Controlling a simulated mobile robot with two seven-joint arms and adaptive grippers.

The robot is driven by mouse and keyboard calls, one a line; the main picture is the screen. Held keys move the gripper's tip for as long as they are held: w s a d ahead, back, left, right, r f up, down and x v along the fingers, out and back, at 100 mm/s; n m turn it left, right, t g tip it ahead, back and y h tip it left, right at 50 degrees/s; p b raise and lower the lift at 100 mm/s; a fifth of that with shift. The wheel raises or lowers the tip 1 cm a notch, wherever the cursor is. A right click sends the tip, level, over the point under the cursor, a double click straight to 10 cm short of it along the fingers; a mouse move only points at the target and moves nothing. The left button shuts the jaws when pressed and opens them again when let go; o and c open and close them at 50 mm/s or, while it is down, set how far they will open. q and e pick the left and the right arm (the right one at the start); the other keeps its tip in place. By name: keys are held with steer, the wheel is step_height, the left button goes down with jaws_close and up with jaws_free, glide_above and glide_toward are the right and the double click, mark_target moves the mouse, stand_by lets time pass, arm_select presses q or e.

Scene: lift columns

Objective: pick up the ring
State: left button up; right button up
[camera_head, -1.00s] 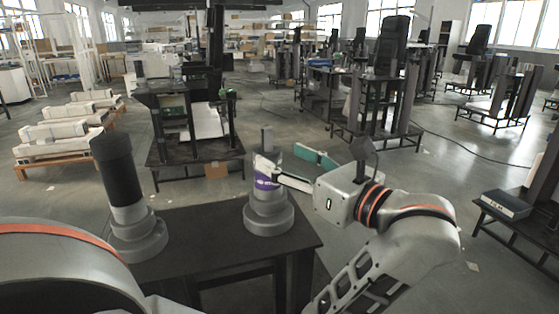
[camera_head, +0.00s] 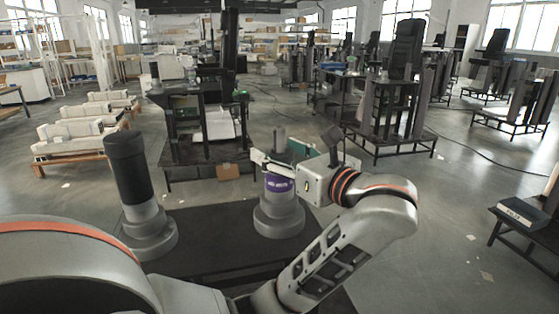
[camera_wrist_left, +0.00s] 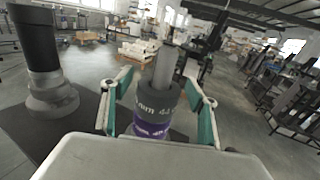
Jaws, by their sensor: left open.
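A purple ring (camera_head: 280,184) with white lettering sits around a grey post (camera_head: 279,138) on a round grey base (camera_head: 279,218). In the left wrist view, a dark grey ring (camera_wrist_left: 158,102) with lettering lies above the purple ring (camera_wrist_left: 152,130) on the same post. The task does not say which ring is meant. My left gripper (camera_head: 272,153) is open, its teal-lined fingers on either side of the post; in the wrist view (camera_wrist_left: 161,75) gaps show on both sides. My right gripper is not in view.
The rings' base stands on a dark table (camera_head: 205,240). A second base with a tall black cylinder (camera_head: 129,168) stands left on it.

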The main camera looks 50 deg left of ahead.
arm_select(q)
steer(key=c, duration=1.4)
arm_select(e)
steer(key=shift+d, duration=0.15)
arm_select(q)
steer(key=shift+r, duration=0.1)
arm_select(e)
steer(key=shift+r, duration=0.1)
arm_select(q)
steer(key=shift+r, duration=0.65)
steer(key=shift+r+p, duration=1.8)
steer(key=shift+r, duration=7.5)
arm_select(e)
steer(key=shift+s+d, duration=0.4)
